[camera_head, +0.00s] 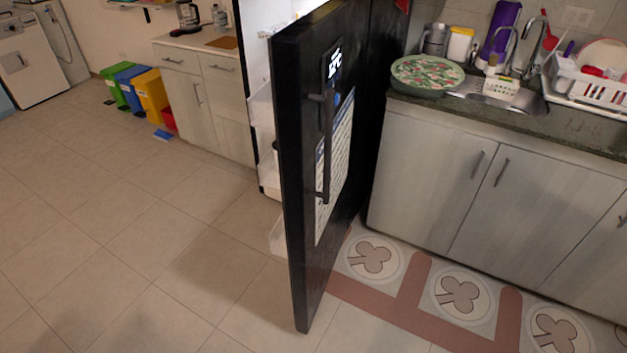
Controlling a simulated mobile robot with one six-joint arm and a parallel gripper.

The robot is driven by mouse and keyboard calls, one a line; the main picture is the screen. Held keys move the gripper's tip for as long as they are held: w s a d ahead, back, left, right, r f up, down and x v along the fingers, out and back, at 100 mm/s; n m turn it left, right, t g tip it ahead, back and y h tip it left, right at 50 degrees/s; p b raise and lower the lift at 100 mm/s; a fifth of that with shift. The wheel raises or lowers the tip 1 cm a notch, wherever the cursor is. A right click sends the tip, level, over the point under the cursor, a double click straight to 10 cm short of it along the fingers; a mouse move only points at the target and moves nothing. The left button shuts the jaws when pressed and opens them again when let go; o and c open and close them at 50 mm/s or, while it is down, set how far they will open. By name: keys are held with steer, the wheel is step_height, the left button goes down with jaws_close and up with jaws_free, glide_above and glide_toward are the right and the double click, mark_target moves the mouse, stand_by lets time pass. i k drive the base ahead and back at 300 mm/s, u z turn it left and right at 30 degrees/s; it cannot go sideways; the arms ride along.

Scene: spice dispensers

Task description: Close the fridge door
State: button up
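The fridge door (301,130) is black and stands wide open in the middle of the camera_head view, its free edge toward me. It has a dark vertical handle (326,150) on its right-hand face, with papers and stickers beside it. White door shelves (268,175) show on its left side. The white fridge interior (262,45) is partly visible behind the door; the rest is hidden by it. My gripper is not in view.
A counter with a sink (495,95) and pale cabinets (430,180) stands on the right. A patterned mat (420,285) lies before it. Coloured bins (135,90) stand at the back left. The tiled floor (130,230) at left is clear.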

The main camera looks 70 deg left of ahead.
mark_target(295, 52)
steer(key=k, duration=0.25)
steer(key=u, duration=2.3)
steer(key=k, duration=0.65)
steer(key=z, duration=0.35)
steer(key=i, duration=1.65)
steer(key=u, duration=0.25)
